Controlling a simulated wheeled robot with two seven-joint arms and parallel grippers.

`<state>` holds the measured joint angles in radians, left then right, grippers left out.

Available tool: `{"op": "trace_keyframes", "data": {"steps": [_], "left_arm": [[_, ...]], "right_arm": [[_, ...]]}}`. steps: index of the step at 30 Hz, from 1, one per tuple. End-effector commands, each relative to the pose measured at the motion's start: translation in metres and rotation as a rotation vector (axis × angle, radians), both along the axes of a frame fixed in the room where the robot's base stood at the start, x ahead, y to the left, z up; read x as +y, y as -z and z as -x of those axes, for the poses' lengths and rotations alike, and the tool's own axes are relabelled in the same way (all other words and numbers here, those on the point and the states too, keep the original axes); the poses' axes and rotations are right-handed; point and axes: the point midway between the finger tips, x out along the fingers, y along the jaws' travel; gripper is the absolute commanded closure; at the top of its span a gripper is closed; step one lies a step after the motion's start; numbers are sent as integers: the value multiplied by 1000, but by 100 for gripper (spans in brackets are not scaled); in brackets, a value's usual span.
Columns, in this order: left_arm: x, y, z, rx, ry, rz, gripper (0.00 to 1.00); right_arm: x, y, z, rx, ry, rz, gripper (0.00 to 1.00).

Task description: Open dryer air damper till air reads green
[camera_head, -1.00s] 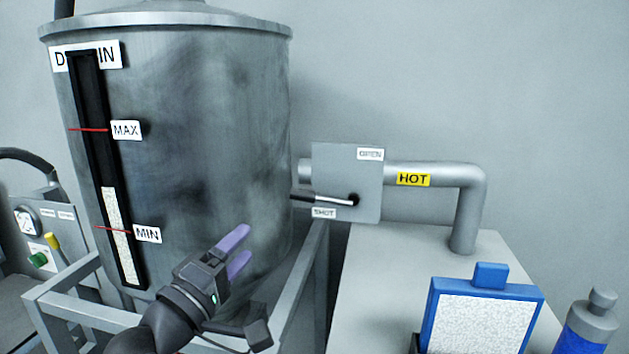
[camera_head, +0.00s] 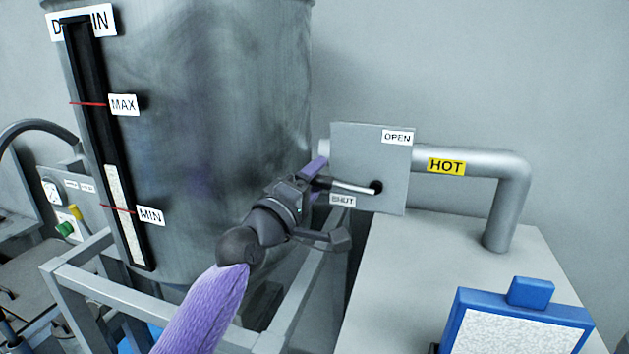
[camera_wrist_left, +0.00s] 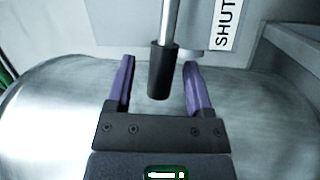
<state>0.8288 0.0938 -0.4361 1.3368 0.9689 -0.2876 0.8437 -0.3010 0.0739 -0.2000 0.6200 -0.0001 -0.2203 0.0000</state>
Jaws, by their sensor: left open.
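The damper plate (camera_head: 385,148) is a grey panel on the hot pipe, with an OPEN label at its top and a SHUT label (camera_head: 342,200) at its lower left. Its lever (camera_head: 352,187) points left from the pivot, toward SHUT. My left gripper (camera_head: 317,172) is at the lever's free end. In the left wrist view the lever's black grip (camera_wrist_left: 159,75) stands between the two purple fingers of my open left gripper (camera_wrist_left: 158,85), with a gap on each side. The lever's black grip is mostly hidden in the head view. My right gripper is not in view.
A large metal drum (camera_head: 215,120) with a MAX/MIN level strip stands close behind my left arm. The pipe (camera_head: 480,162) carries a yellow HOT label. A blue-framed box (camera_head: 530,292) stands on the grey cabinet (camera_head: 410,260). A gauge (camera_head: 52,192) is at far left.

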Motion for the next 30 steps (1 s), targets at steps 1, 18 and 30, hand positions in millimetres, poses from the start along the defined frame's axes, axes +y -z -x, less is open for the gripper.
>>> {"op": "trace_keyframes", "data": {"steps": [1,18,30], "left_arm": [[0,0,0,0,0,0,34],[0,0,0,1,0,1,100],[0,0,0,1,0,1,100]], "right_arm": [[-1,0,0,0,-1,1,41],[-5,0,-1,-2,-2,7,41],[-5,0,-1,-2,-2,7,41]]}}
